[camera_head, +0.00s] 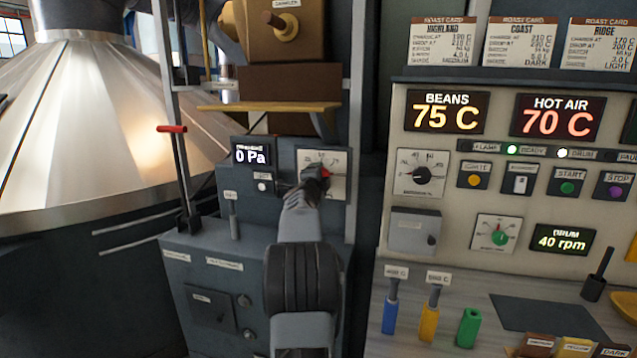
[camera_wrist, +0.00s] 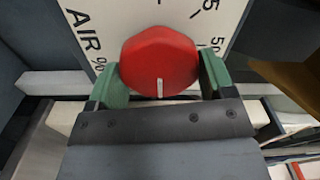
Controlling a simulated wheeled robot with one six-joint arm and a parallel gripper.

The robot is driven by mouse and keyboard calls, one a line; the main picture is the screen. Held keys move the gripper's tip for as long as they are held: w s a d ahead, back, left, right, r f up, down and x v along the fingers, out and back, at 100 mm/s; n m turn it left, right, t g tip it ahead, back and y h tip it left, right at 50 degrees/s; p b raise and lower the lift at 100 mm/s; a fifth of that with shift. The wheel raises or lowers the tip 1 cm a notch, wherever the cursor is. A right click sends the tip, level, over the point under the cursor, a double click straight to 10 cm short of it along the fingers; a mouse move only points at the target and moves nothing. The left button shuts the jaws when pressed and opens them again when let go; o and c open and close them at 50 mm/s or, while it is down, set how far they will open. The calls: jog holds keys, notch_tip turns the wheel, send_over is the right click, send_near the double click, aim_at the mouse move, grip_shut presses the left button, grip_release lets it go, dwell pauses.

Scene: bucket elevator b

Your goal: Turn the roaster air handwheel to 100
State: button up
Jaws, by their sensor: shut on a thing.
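The roaster air handwheel is a red, many-sided knob (camera_wrist: 158,50) with a white pointer line on its lower edge, towards my gripper in the wrist view. It sits on a white dial plate (camera_wrist: 112,22) marked "AIR %", with "50" at the right; the other marks are cut off. My gripper (camera_wrist: 160,78) is shut on the knob, one green finger on each side. In the head view my gripper (camera_head: 317,180) is in front of the dial plate (camera_head: 335,160) and hides most of it; only a bit of the red knob (camera_head: 326,174) shows. The reading is hidden.
A "0 Pa" display (camera_head: 251,155) is left of the dial. A red-tipped lever (camera_head: 172,129) stands further left, before the metal cone. A wooden shelf (camera_head: 270,107) is above. The control panel (camera_head: 455,190) at the right shows beans 75 C and hot air 70 C.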

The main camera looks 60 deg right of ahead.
jog(key=shift+m, duration=0.4)
jog(key=o, duration=0.9)
jog(key=b+v, duration=0.2)
jog(key=v, duration=1.2)
jog(key=shift+b, duration=0.3)
jog(key=shift+d, duration=0.1)
